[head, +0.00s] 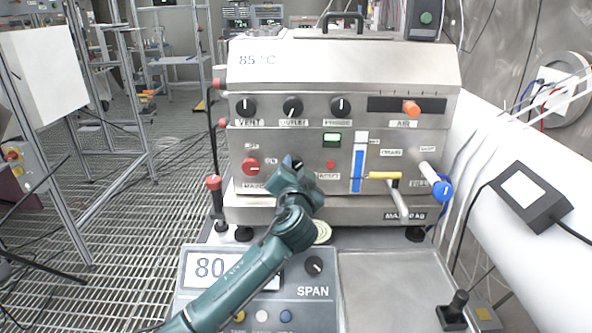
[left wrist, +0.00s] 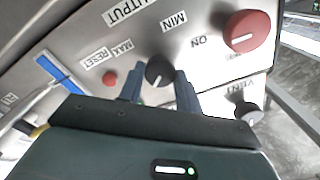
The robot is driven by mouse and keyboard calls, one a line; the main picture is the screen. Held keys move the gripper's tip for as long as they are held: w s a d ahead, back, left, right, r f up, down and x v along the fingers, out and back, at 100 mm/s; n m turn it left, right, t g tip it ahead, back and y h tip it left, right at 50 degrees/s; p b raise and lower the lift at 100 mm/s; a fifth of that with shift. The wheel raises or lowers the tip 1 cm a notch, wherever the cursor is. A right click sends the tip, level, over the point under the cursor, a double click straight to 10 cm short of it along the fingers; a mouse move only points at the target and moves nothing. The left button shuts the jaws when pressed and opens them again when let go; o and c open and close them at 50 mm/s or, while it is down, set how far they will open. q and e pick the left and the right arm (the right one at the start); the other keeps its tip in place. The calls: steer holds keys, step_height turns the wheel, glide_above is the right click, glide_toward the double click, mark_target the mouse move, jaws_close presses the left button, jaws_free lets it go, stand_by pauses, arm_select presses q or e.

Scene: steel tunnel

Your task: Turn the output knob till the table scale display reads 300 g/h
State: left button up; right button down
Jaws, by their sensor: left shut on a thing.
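The output knob (left wrist: 158,71) is small, dark and round with a white pointer line, between the MIN and MAX marks on the steel front panel in the left wrist view. My left gripper (left wrist: 160,82) has one finger on each side of it and is shut on it. The table scale display (head: 208,268) stands in front of the machine. Its visible digits read 80; my left arm covers the rest. My right gripper is not in view.
A red main knob (head: 251,166) sits just left of my gripper. Black knobs (head: 292,106) line the panel above. A bare steel tray (head: 395,285) lies front right.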

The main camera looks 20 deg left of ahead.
arm_select(q)
steer(key=shift+c, duration=0.9)
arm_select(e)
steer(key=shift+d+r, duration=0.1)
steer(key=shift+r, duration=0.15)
arm_select(q)
steer(key=m+p, duration=0.3)
steer(key=m, duration=0.1)
steer(key=shift+r+m, duration=0.1)
steer(key=shift+m, duration=0.2)
steer(key=shift+m+p, duration=0.6)
steer(key=shift+m, duration=0.1)
steer(key=shift+m+p, duration=0.3)
steer(key=shift+m, duration=0.5)
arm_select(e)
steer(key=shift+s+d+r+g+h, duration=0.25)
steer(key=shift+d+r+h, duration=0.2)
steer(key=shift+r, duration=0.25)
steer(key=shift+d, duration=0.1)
